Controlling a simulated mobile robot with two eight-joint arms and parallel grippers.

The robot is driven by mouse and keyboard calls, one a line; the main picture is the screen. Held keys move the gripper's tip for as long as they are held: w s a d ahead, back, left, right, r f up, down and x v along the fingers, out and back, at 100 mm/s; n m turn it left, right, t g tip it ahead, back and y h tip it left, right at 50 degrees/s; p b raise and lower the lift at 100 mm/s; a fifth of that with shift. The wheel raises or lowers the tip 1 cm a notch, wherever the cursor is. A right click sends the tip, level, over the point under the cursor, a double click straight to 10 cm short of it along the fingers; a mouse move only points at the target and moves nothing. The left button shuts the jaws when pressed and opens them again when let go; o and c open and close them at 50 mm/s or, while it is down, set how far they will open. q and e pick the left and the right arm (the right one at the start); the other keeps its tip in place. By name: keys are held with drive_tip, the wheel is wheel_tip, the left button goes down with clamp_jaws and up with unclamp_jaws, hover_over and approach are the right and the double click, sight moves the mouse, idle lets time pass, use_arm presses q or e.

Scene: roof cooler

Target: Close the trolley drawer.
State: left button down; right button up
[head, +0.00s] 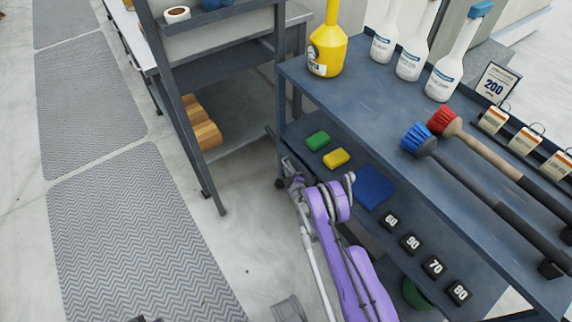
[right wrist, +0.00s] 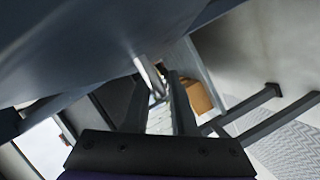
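The blue-grey trolley (head: 375,95) fills the right of the head view, with a top and a lower shelf (head: 345,185). I cannot clearly make out its drawer or how far it stands out. My right gripper (head: 289,168) is low at the trolley's left end, beside a leg; the purple arm behind it is mine. In the right wrist view the two dark fingers (right wrist: 158,90) stand apart, with a pale metal bar (right wrist: 148,73) showing between or beyond them. Whether they touch it cannot be told.
Sponges, a blue cloth (head: 375,187) and black number blocks lie on the lower shelf. A grey rack (head: 180,100) stands behind left. Grey mats (head: 140,235) lie on open floor.

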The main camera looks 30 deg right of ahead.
drive_tip(key=shift+s, duration=0.1)
drive_tip(key=shift+c, duration=0.2)
clamp_jaws()
idle(1.2)
